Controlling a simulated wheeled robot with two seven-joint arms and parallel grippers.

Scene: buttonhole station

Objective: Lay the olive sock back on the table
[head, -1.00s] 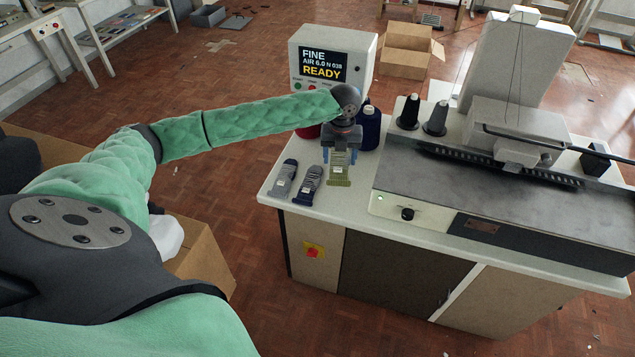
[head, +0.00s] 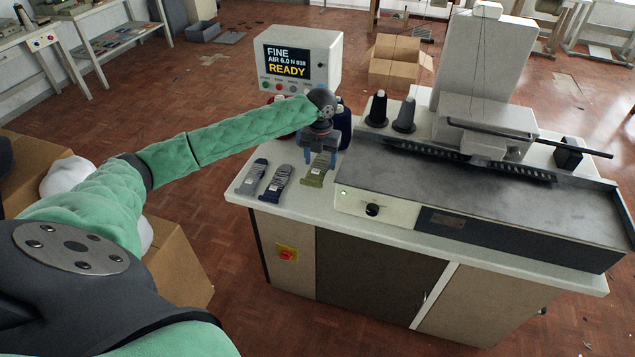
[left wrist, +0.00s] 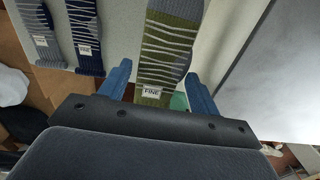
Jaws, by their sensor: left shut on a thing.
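The olive sock (head: 315,174) is grey-striped with a white tag reading FINE. It is at the table's left part, right of two other socks, and looks flat at or just above the top; I cannot tell whether it fully rests there. My left gripper (head: 320,160) points down over its far part, with its blue fingers on either side of it, shut on it. In the left wrist view the sock (left wrist: 168,45) runs between the two fingers, tag near the palm. The white table (head: 290,208) carries the machine. My right gripper is not in view.
A grey sock (head: 252,177) and a navy sock (head: 277,183) lie left of the olive one. A control box (head: 300,60) reading READY and thread cones (head: 376,108) stand behind. The machine bed (head: 480,190) is close on the right.

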